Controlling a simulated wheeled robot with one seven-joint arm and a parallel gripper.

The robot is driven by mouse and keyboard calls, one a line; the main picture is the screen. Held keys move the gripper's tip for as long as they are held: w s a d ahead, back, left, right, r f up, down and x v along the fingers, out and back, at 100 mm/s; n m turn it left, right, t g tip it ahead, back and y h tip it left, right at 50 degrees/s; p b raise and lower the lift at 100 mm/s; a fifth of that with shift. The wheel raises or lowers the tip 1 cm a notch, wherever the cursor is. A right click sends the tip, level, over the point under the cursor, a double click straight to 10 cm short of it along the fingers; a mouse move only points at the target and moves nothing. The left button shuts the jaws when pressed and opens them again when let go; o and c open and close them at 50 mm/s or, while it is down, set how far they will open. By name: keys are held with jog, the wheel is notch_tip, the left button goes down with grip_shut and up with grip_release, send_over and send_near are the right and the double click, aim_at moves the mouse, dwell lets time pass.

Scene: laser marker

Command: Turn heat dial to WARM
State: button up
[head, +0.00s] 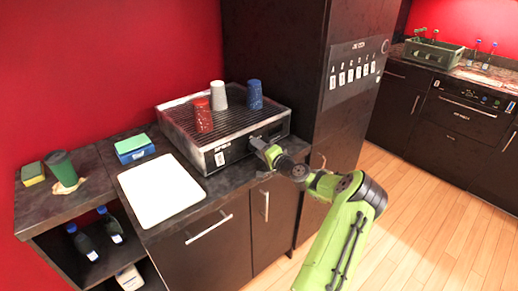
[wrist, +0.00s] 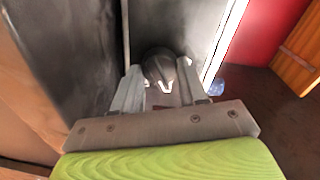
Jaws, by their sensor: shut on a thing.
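The heat dial (wrist: 160,64) is a round dark knob with a pale pointer mark, on the front of the cup warmer (head: 218,158). My gripper (wrist: 166,90) is shut on the dial, one finger on each side of it. In the head view my gripper (head: 262,146) is at the right part of the warmer's front panel and hides the dial there. The dial's setting labels cannot be read, so I cannot tell which setting it points to.
Red (head: 203,116), white (head: 218,95) and blue (head: 254,95) cups stand upside down on the warmer's grid top. A white board (head: 160,188) lies to its left on the counter. A tall dark cabinet (head: 300,75) stands close behind and right. The wooden floor (head: 430,190) at right is clear.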

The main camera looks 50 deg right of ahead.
jog(key=o, duration=1.1)
jog(key=shift+c, duration=0.2)
jog(key=v, duration=1.5)
jog(key=shift+s+p, duration=0.35)
jog(key=shift+p, duration=0.05)
jog(key=shift+w+a, duration=0.1)
jog(key=shift+a, duration=0.05)
